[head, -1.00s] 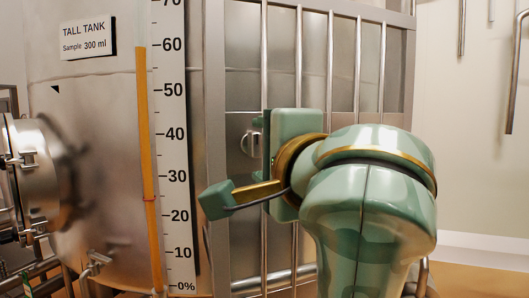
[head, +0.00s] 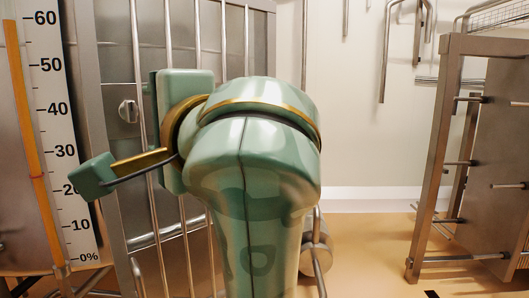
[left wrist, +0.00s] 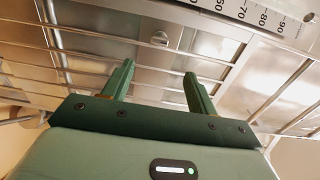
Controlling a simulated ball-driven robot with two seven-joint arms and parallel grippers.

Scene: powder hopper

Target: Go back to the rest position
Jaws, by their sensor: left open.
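My left gripper (head: 121,140) is raised in front of a barred metal frame in the head view, with its green arm filling the middle. One finger sticks out to the left, and the other is mostly hidden behind the gripper body. In the left wrist view my gripper (left wrist: 159,70) has its two green fingers wide apart with nothing between them. My right gripper is in neither view.
The barred frame (head: 201,35) stands close behind my left gripper. A percent scale (head: 62,130) with an orange level strip (head: 25,110) is at the left. A metal rack (head: 425,160) stands at the right. Open floor (head: 372,245) lies between.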

